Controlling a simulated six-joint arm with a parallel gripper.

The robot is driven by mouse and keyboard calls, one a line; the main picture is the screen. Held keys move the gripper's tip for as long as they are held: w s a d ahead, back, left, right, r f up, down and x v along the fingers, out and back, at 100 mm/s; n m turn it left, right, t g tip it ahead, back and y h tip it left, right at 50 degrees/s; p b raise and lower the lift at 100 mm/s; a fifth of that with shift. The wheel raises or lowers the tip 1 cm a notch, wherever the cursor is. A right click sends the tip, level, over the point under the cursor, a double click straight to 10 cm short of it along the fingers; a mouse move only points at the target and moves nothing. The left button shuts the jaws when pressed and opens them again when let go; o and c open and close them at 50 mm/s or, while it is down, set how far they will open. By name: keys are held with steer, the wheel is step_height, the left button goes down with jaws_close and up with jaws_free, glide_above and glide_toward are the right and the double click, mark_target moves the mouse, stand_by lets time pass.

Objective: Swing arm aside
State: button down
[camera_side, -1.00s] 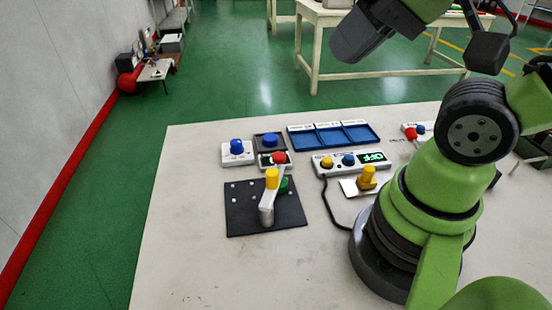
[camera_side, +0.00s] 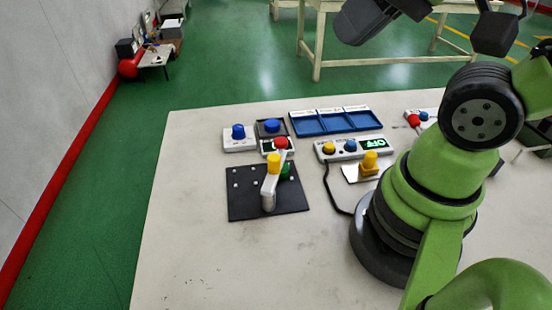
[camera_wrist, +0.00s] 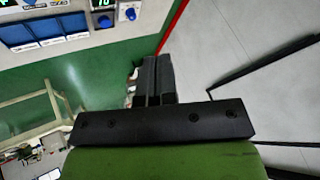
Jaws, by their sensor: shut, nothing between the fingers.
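A white swing arm (camera_side: 269,189) with a yellow knob (camera_side: 274,163) stands on a black base plate (camera_side: 243,206) in the side view. A red knob (camera_side: 281,142) is at its far end. A green round part (camera_side: 286,171) is partly hidden behind the arm. My gripper (camera_wrist: 152,62) shows in the wrist view, its two dark fingers together and empty, with floor and wall beyond. In the side view my arm is raised at the upper right, well away from the swing arm; its fingertips cannot be made out there.
Behind the plate are a blue button box (camera_side: 239,145), a blue three-part tray (camera_side: 305,126) and a control box (camera_side: 325,158) with a green display. A yellow-knobbed fixture (camera_side: 370,165) sits near my base. The front left of the table (camera_side: 200,265) is clear.

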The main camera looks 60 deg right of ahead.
steer(key=c, duration=1.2)
jaws_free()
steer(key=shift+w+f, duration=0.1)
steer(key=shift+w, duration=0.1)
steer(key=shift+c, duration=0.2)
steer(key=shift+o, duration=0.2)
steer(key=w+f+n+g, duration=0.3)
steer(key=w+f+n, duration=0.1)
steer(key=w, duration=0.1)
steer(key=shift+w+f+n+g+h, duration=0.3)
steer(key=shift+w+n+h, duration=0.05)
steer(key=shift+n+h, duration=0.05)
steer(key=n+g+h, duration=0.1)
steer(key=n+g, duration=0.2)
steer(key=n, duration=0.2)
glide_above(275, 157)
step_height(275, 157, down, 9)
steer(key=shift+f+n+g, duration=0.3)
steer(key=shift+f+n, duration=0.1)
steer(key=shift+f, duration=0.15)
step_height(275, 157, down, 9)
steer(key=shift+f, duration=0.15)
jaws_close()
